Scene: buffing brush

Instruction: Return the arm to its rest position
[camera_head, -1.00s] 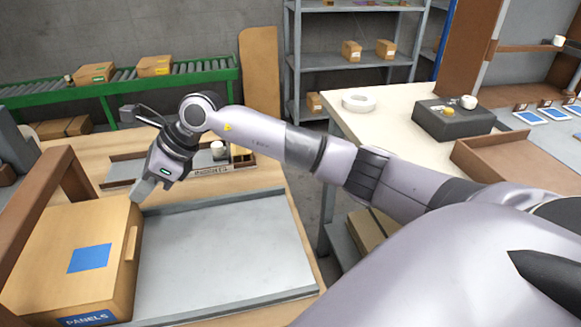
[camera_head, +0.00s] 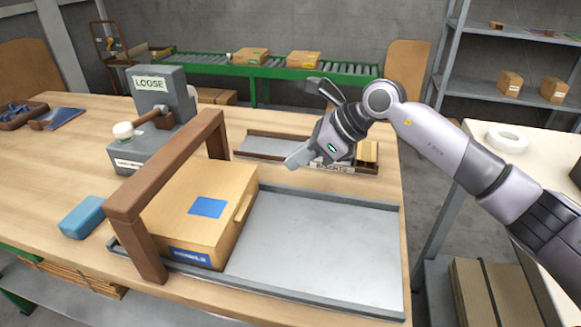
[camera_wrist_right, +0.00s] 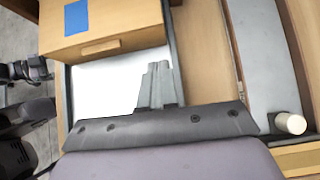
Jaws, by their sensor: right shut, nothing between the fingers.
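My right arm reaches in from the right in the head view. Its gripper (camera_head: 298,158) is shut and empty, held above the back edge of a grey metal tray (camera_head: 330,247). In the right wrist view its closed fingers (camera_wrist_right: 158,85) point toward the tray. A cardboard box (camera_head: 192,222) with a blue patch and a partly readable blue label sits at the tray's left end, to the left of the gripper and apart from it. The box also shows in the right wrist view (camera_wrist_right: 120,42).
A brown wooden frame (camera_head: 165,172) stands over the box's left side. A grey machine marked LOOSE (camera_head: 158,92), a blue block (camera_head: 82,217) and a shallow tray (camera_head: 270,146) are on the wooden table. A second table with a white ring (camera_head: 507,139) stands at right.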

